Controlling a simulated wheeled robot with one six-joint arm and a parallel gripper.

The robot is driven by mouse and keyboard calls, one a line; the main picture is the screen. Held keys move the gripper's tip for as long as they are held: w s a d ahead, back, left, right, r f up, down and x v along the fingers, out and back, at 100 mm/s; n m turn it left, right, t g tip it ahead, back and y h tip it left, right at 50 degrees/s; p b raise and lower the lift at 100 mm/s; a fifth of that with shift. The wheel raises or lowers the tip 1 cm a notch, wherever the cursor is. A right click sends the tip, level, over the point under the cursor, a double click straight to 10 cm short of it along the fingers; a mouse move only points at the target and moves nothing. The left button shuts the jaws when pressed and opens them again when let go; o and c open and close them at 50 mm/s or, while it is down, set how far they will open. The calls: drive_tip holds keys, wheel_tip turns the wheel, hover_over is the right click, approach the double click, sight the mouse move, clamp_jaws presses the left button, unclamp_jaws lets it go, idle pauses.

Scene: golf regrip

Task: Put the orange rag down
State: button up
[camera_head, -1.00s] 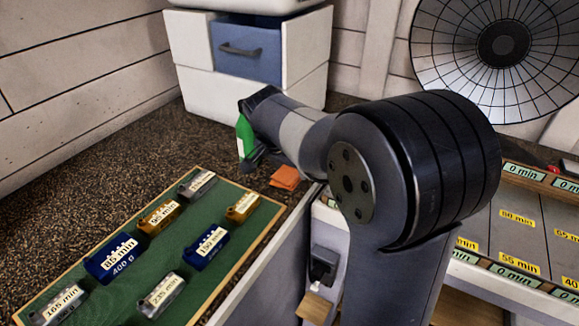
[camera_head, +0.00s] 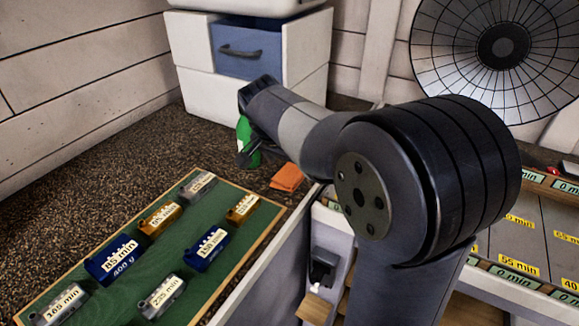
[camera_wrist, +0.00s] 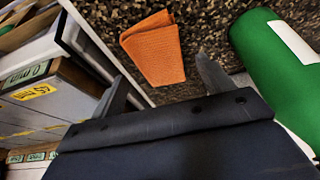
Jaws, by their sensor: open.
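The orange rag (camera_head: 287,177) lies folded on the dark speckled counter, close to the counter's edge and beyond the green tray. In the wrist view the rag (camera_wrist: 154,50) lies flat ahead of my gripper (camera_wrist: 165,80), with its near end between the lines of the two fingers. The fingers are spread apart with nothing between them. The rag looks apart from the fingers. In the head view my arm hides most of the gripper.
A green bottle (camera_head: 246,138) with a white label stands close by my gripper; it also shows in the wrist view (camera_wrist: 268,65). A green tray (camera_head: 150,240) holds several labelled blocks. A white unit with a blue drawer (camera_head: 245,52) stands behind. Labelled compartments (camera_head: 515,235) lie at right.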

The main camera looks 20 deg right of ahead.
drive_tip(key=v, duration=0.9)
drive_tip(key=shift+p, duration=0.35)
drive_tip(key=shift+r, duration=0.1)
drive_tip(key=shift+c, duration=0.5)
